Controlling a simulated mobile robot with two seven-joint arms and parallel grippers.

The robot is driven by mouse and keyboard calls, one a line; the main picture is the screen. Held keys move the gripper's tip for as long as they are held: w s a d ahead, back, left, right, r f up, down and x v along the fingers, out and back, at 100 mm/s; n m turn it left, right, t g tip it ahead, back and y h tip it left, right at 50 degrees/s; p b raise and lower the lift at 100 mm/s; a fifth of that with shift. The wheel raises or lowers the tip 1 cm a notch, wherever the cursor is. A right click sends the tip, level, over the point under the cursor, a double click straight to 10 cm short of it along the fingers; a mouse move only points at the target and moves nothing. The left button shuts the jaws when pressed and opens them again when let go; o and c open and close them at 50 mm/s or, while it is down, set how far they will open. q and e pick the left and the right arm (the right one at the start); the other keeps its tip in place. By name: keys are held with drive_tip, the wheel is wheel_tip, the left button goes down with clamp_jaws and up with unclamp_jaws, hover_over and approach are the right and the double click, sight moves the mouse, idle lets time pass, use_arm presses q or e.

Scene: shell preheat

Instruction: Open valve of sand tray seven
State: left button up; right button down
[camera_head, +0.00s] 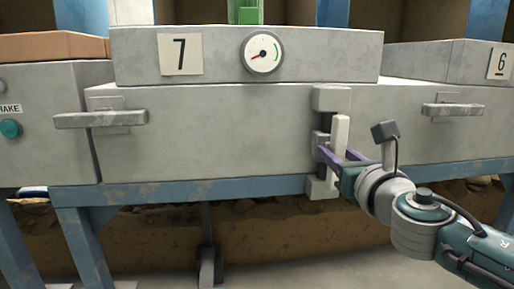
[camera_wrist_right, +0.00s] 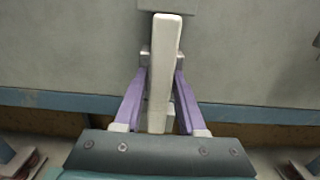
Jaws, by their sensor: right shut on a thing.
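Sand tray seven is the grey box with the number 7 plate (camera_head: 180,54) on its upper part. A white upright valve handle (camera_head: 340,133) stands on the right of its front face, between an upper and a lower grey bracket. My right gripper (camera_head: 328,152) has its purple fingers around the handle, one on each side, and is shut on it. In the right wrist view the handle (camera_wrist_right: 162,75) stands upright between the two purple fingers (camera_wrist_right: 160,90). My left gripper is not in view.
A round gauge (camera_head: 262,54) sits beside the number plate, with its red needle pointing left. Horizontal grey handles flank the valve, at the left (camera_head: 100,119) and right (camera_head: 452,109). A number 6 plate (camera_head: 498,63) is at the far right. A blue beam (camera_head: 190,191) runs below.

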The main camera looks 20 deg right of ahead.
idle(0.4)
drive_tip(key=c, duration=0.6)
unclamp_jaws()
drive_tip(key=shift+c, duration=0.2)
drive_tip(key=shift+s+a+p, duration=0.15)
drive_tip(key=shift+s+p, duration=0.2)
drive_tip(key=shift+s, duration=0.2)
drive_tip(key=p+v, duration=0.2)
drive_tip(key=v, duration=0.6)
drive_tip(key=shift+s, duration=0.4)
drive_tip(key=shift+a, duration=0.1)
